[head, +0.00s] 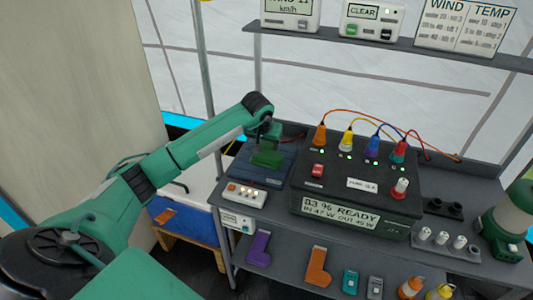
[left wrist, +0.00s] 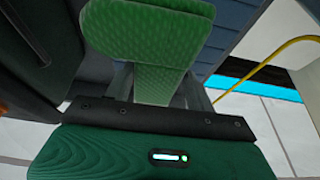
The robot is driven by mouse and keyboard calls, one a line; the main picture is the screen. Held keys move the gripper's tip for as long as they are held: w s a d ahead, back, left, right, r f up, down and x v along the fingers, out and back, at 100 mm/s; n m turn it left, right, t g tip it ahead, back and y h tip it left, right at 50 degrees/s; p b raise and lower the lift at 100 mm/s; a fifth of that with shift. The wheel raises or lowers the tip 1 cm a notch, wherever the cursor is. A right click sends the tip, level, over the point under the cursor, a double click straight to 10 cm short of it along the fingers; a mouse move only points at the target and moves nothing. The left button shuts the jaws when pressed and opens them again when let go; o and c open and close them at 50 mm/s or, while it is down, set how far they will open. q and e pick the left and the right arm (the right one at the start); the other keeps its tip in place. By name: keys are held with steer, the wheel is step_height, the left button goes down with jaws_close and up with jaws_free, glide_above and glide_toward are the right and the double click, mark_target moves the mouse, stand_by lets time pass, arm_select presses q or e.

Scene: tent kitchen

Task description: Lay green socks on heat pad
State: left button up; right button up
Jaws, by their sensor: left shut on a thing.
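The green socks (head: 267,158) are in my left gripper (head: 268,146), over the dark blue ribbed heat pad (head: 240,172) on the left of the bench. In the left wrist view the green knitted socks (left wrist: 145,38) hang between the two grey fingers, with part of the blue pad (left wrist: 222,25) beside them. I cannot tell whether the socks touch the pad. My right gripper is not in view.
A black power box (head: 350,195) with colored plugs stands right of the pad. A small switch box (head: 245,194) sits in front of it. Purple (head: 258,247) and orange (head: 317,266) sock-shaped items lie on the lower shelf. A display shelf (head: 400,45) spans above.

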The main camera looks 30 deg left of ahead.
arm_select(q)
step_height(320, 180, down, 4)
steer(key=shift+f, duration=0.25)
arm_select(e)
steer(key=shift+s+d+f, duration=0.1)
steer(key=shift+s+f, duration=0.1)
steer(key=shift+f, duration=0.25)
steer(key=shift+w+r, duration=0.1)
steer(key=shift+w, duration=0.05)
arm_select(q)
steer(key=shift+f, duration=0.1)
steer(key=o, duration=1)
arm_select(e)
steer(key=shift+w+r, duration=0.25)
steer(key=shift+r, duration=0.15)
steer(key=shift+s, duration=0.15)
